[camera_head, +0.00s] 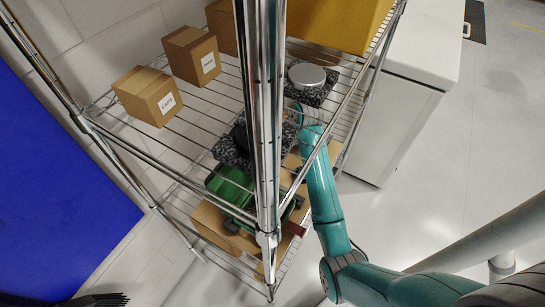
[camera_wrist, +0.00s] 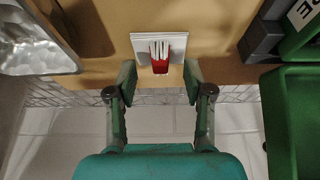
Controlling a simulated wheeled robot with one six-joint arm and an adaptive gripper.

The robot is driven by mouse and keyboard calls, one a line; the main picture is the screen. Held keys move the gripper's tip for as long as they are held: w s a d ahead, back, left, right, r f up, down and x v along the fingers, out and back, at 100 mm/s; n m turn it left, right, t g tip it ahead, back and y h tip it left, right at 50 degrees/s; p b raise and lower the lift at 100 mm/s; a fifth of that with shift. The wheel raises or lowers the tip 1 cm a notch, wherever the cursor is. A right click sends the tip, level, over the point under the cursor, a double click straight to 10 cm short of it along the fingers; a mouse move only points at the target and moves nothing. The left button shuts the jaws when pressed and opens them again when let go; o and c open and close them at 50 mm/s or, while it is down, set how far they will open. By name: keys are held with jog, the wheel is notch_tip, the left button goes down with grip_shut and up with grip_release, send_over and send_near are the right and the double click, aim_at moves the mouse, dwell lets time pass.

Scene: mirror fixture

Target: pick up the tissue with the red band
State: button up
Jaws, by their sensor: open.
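The tissue, a small white folded stack with a red band (camera_wrist: 159,59), lies on a brown surface near its edge in the wrist view. My gripper (camera_wrist: 160,76) is open, with one finger to the left and one to the right of the tissue's near end. Nothing is held between the fingers. The fingertips appear just short of the tissue, and I cannot tell their height over it. In the head view my teal arm reaches in beside the shelf, and I cannot make out the fingers or the tissue there.
A wire shelf rack with a chrome post (camera_head: 265,120) stands close to my arm. Boxes (camera_head: 147,96) and a round scale (camera_head: 307,75) sit on its upper shelf. A green bin (camera_wrist: 295,110) is right of my gripper. A silver object (camera_wrist: 38,40) is at upper left.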

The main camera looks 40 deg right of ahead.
jog(key=shift+x, duration=1)
jog(key=c, duration=0.8)
jog(key=shift+r, duration=0.15)
jog(key=shift+r, duration=0.7)
notch_tip(320, 180, up, 2)
jog(key=shift+s+r, duration=0.1)
jog(key=s+d, duration=0.2)
jog(key=s, duration=0.3)
jog(key=s+d, duration=0.2)
jog(key=s, duration=0.4)
jog(key=s+d, duration=0.3)
jog(key=s, duration=0.2)
jog(key=shift+s, duration=0.25)
